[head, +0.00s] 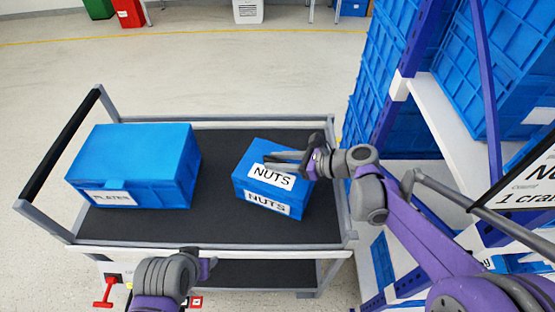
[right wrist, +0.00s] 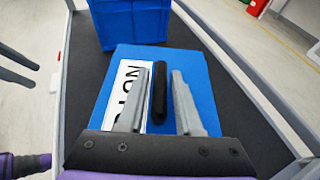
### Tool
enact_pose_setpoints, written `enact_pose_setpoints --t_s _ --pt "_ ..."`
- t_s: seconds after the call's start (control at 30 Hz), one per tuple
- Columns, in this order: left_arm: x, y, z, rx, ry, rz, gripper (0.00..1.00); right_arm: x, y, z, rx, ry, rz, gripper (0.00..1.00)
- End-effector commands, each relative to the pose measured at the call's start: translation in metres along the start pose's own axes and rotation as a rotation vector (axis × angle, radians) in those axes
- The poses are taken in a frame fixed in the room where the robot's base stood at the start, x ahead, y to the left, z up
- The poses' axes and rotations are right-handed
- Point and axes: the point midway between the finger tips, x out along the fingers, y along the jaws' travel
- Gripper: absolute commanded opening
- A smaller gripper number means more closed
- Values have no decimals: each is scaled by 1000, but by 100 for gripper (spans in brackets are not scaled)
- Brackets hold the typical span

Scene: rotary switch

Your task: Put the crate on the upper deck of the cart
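The blue NUTS crate (head: 262,190) sits on the black upper deck (head: 215,225) of the cart, at the right side, turned slightly. It has white NUTS labels on its top and front. My right gripper (head: 268,162) is right over its top. In the right wrist view the two grey fingers (right wrist: 160,72) are apart, with a dark handle bar on the lid (right wrist: 160,95) between them and a gap on each side. My left gripper (head: 190,255) is low in front of the cart; its fingers are not clear.
A larger blue crate labelled PLATES (head: 135,160) stands on the left of the deck. A blue shelf rack (head: 440,120) with blue crates stands close on the right. The cart has a dark push handle (head: 65,145) at left. Deck space lies between the crates.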

Motion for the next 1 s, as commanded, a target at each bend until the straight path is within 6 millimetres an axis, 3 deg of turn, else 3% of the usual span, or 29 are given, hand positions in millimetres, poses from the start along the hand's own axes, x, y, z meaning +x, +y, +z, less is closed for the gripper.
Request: enact_pose_setpoints --t_s 0.07,0.4,0.8,1.0 --pt "0 0 0 0 0 0 50 0 0 0 0 0 0 50" --pt "-2 0 -2 0 1 0 50 -2 0 3 0 0 -1 50" --pt "-3 0 -2 0 1 0 50 -63 -1 2 1 0 -4 50" --pt "-3 0 -2 0 1 0 50 -76 0 2 1 0 -1 50"
